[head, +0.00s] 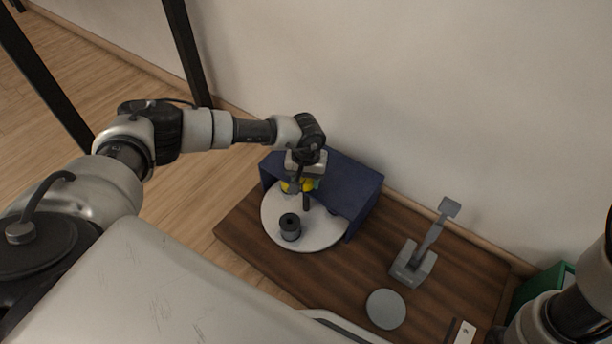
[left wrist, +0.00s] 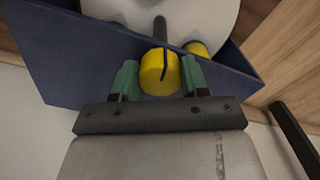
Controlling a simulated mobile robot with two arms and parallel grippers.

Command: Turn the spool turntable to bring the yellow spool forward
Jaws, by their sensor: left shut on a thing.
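The turntable (head: 268,218) is a pale round disc on the wooden board, partly under a dark blue housing (head: 352,183). A dark grey spool (head: 290,232) stands near its front. My left gripper (head: 300,186) points down over the back of the disc, by the housing's opening. In the left wrist view, its green fingers (left wrist: 160,82) are shut on a yellow cylinder (left wrist: 158,68), apparently the yellow spool, with a dark line down its face. A second yellow piece (left wrist: 198,48) shows to its right by the housing wall. A dark upright peg (head: 306,202) stands just in front of the gripper.
A grey lever stand (head: 415,262) and a flat grey disc (head: 385,309) are on the board to the right. A green box (head: 557,287) is at the far right. The wall is close behind. My right arm shows at bottom right, its gripper out of frame.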

